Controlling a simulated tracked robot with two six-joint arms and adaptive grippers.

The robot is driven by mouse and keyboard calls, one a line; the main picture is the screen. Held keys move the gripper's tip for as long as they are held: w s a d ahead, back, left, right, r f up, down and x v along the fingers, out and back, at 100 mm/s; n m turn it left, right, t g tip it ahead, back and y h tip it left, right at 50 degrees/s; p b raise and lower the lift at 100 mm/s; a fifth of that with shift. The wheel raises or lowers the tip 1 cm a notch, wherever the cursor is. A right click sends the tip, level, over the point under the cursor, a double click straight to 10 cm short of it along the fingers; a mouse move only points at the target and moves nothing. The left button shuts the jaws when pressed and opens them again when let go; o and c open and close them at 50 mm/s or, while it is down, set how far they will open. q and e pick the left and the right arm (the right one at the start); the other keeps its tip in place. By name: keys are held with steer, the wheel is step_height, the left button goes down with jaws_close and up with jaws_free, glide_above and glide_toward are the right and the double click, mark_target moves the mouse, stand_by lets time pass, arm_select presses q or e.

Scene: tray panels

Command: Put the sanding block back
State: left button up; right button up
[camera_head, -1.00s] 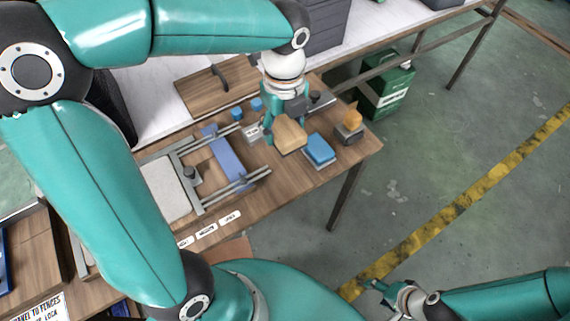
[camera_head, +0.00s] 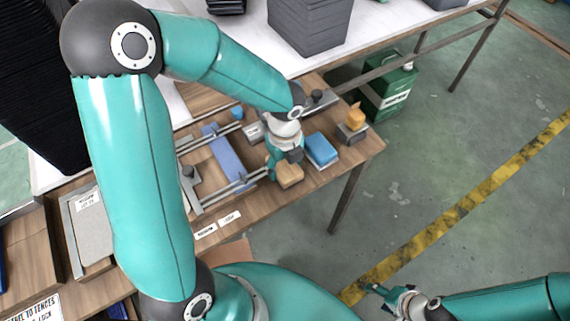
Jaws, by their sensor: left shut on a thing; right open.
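A tan block (camera_head: 290,175), which looks like the sanding block, is at the fingers of my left gripper (camera_head: 280,166), low over the front part of the wooden bench. The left gripper is shut on it, and the arm partly hides the grip. I cannot tell whether the block touches the bench top. A blue block (camera_head: 321,148) on a pale base sits just behind and to the right of it. My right gripper (camera_head: 388,298) is open and empty, out over the floor at the lower right.
A jig with metal rails and a blue bar (camera_head: 228,160) lies left of the tan block. An orange piece (camera_head: 355,115) stands on a dark holder at the bench's right end. White labels (camera_head: 229,218) line the front edge. A green can (camera_head: 390,95) stands behind the bench.

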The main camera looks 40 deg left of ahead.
mark_target(285, 164)
arm_select(q)
steer(key=o, duration=1.2)
steer(key=shift+r, duration=0.15)
step_height(285, 164, up, 12)
steer(key=shift+f+p, duration=0.1)
steer(key=shift+p, duration=0.65)
